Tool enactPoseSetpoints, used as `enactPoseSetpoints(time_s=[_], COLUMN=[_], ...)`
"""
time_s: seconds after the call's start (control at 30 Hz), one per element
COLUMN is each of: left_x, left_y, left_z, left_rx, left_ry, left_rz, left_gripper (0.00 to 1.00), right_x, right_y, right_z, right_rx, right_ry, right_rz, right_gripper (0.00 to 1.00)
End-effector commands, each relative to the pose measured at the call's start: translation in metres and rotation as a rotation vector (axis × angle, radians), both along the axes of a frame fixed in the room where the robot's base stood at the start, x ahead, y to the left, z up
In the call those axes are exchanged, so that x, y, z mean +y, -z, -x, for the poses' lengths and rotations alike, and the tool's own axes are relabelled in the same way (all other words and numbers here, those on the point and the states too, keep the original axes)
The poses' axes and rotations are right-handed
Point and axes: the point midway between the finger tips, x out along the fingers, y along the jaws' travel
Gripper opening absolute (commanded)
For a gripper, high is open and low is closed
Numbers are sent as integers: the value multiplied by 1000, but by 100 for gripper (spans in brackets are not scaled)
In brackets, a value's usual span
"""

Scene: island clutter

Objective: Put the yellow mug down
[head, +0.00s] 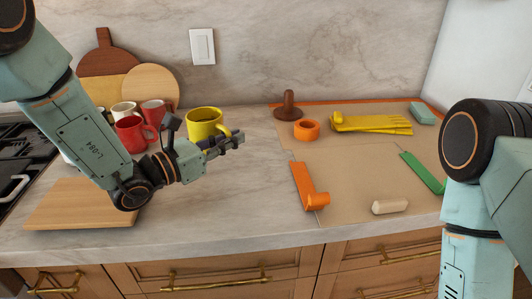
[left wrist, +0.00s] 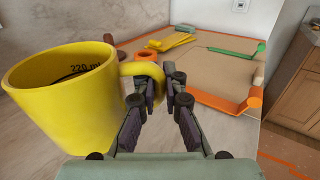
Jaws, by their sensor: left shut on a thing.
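The yellow mug (head: 205,122) is upright in the head view, in front of the backsplash and left of the brown mat. My left gripper (head: 232,142) is shut on the mug's handle, at the mug's right side. In the left wrist view the mug (left wrist: 65,100) fills the left side, and its handle sits between the fingertips (left wrist: 160,85). Dark markings show inside the mug. I cannot tell whether its base touches the counter. My right arm shows at the right edge of the head view, but its gripper is out of the picture.
Red mugs (head: 134,135) and a white mug (head: 123,110) stand close together left of the yellow mug. A wooden board (head: 75,207) lies front left. The mat (head: 345,165) holds orange tape (head: 306,130), yellow gloves (head: 370,123) and other items. Bare counter (head: 255,190) lies between board and mat.

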Motion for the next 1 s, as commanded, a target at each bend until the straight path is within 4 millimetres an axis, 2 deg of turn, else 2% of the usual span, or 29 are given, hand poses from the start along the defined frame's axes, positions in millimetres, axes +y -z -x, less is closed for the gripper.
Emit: enactPoseSetpoints(time_s=[0.1, 0.2, 0.37, 0.6, 1.0], left_x=[0, 0, 0, -1, 0], left_y=[26, 42, 55, 86, 92], left_z=[2, 2, 2, 1, -1], left_rx=[5, 3, 1, 1, -1], left_ry=[1, 0, 1, 3, 1], left_rz=[1, 0, 1, -1, 1], left_gripper=[0, 0, 0, 0, 0], right_x=[0, 0, 0, 0, 0], right_y=[2, 4, 4, 7, 9], right_z=[1, 1, 1, 1, 1], right_rx=[2, 2, 2, 1, 1], right_ry=[1, 1, 1, 0, 1], right_rz=[0, 0, 0, 0, 0], right_gripper=[40, 40, 40, 40, 40])
